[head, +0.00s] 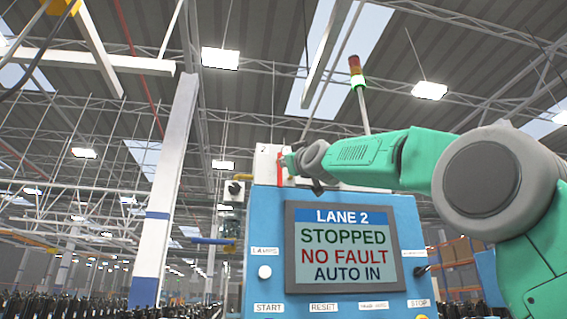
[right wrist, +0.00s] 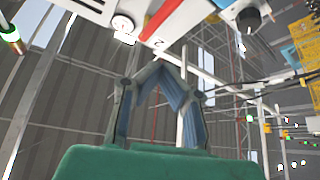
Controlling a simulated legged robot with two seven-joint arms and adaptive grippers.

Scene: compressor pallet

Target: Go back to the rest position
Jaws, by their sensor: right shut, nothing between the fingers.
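My right arm reaches in from the right in the head view, across the top of a blue control cabinet. Its gripper (right wrist: 160,68) shows in the right wrist view with its fingers drawn together and nothing between them. In the head view the gripper end lies in front of the white box on the cabinet and is too small to read there. A red bar (head: 280,168) is beside it; it appears apart from the fingers in the right wrist view (right wrist: 158,20). My left gripper is not in view.
The cabinet's screen (head: 342,247) reads LANE 2, STOPPED, NO FAULT, AUTO IN. A stack light (head: 357,72) with its green part lit rises behind the arm. A black knob (head: 235,187) is left of the white box. A white column (head: 165,190) stands further left.

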